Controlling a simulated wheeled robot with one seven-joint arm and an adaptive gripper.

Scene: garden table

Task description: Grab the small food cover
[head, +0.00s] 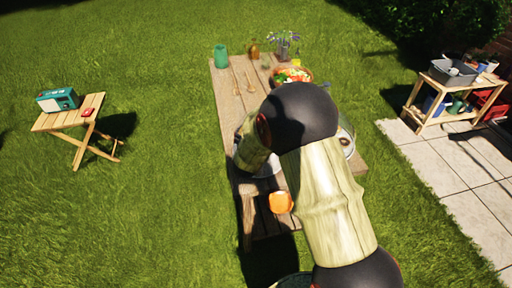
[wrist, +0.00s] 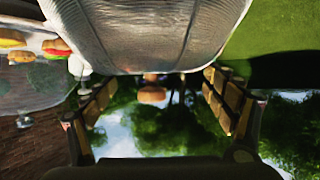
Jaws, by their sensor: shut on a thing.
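A silvery mesh food cover (wrist: 150,30), which I take to be the small one, fills the top of the wrist view, which looks upside down. Its orange-brown knob (wrist: 152,94) shows between my fingers. My gripper (wrist: 158,88) has its two padded fingers wide apart, one on each side of the cover's narrow end, and is shut on the cover. The exact contact is hard to see. In the head view my arm hides the gripper and most of this cover. Another see-through cover (wrist: 30,88) with food under it shows at the left of the wrist view.
The wooden table (head: 231,103) bears a bowl of vegetables (head: 291,75), a green jar (head: 221,56), wooden utensils (head: 249,82) and an orange cup (head: 281,202) near its front. A side table (head: 68,121) stands left and a shelf cart (head: 437,93) right. Grass between is clear.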

